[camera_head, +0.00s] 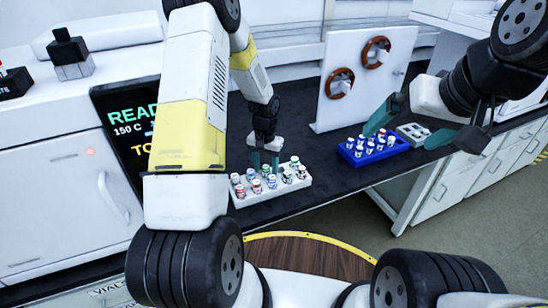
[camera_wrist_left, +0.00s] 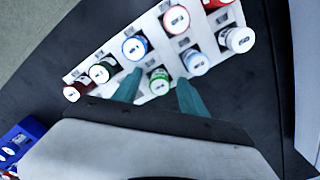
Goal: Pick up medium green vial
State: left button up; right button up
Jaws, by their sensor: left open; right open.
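A white rack (camera_head: 246,202) on the black bench holds several vials with red, blue and green caps; it also shows in the left wrist view (camera_wrist_left: 118,48). In that view, one green-capped vial (camera_wrist_left: 158,80) appears between the fingertips of my left gripper (camera_wrist_left: 158,90), and another green-capped vial (camera_wrist_left: 101,72) stands to the left. Which one is medium green I cannot tell. My left gripper (camera_head: 265,160) is open, pointing down just over the rack, with nothing held; contact is not clear. My right gripper (camera_head: 412,124) is open and empty, off to the right above the bench edge.
A blue rack (camera_head: 372,154) with several vials and a small pale rack (camera_head: 412,133) stand to the right. A white panel with brown rings (camera_head: 355,85) stands behind. A machine with a dark screen (camera_head: 124,125) is on the left. Bare bench lies between the two vial racks.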

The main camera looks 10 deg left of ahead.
pick_arm(q)
jog(key=shift+f, duration=0.1)
jog(key=shift+c, duration=0.2)
grip_shut()
